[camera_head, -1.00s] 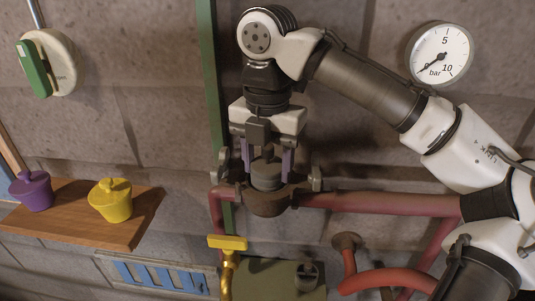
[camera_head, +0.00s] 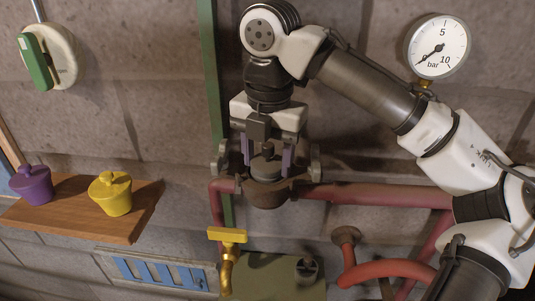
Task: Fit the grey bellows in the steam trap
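The grey bellows (camera_head: 266,168) stands upright in the rusty brown steam trap (camera_head: 268,195) on the red pipe. Its lower part is hidden inside the trap's cup. My gripper (camera_head: 267,158) points straight down over it. Its two purple fingers stand on either side of the bellows' top knob, with a gap showing between knob and fingers, so it looks open. Whether the bellows rests fully on the bottom of the cup is hidden. Grey lugs (camera_head: 315,161) stick up at both sides of the trap.
A wooden shelf (camera_head: 120,226) at left holds a purple plug-shaped piece (camera_head: 32,185) and a yellow one (camera_head: 110,193). A yellow valve handle (camera_head: 227,236) and an olive box (camera_head: 278,278) sit below the trap. A green pipe (camera_head: 211,80) runs behind it; a gauge (camera_head: 438,47) hangs at right.

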